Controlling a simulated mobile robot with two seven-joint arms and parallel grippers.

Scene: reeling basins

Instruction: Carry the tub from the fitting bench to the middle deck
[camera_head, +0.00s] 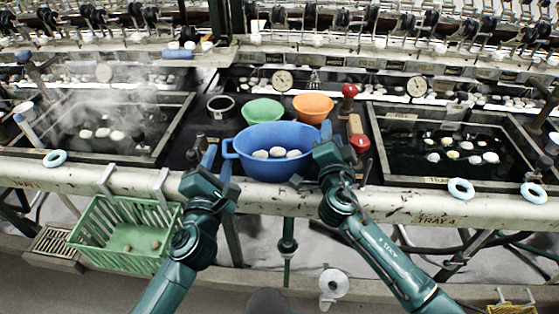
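The blue tub (262,164) holds several white cocoons. It sits upright at the front of the dark middle deck (190,135), between the two water basins, and its front reaches the pale front rail. My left gripper (217,160) is at the tub's left side, by the left handle (229,149). Its two fingers look apart, with no clear grip on the handle. My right gripper (330,145) is against the tub's right side and covers that end and its handle. Whether its fingers are shut there cannot be seen.
Behind the tub stand a green bowl (263,110), an orange bowl (313,108) and a dark round pot (221,106). Red-knobbed valves (359,143) rise at the right. A green basket (124,232) hangs in front at the left. Steam rises over the left basin (70,163).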

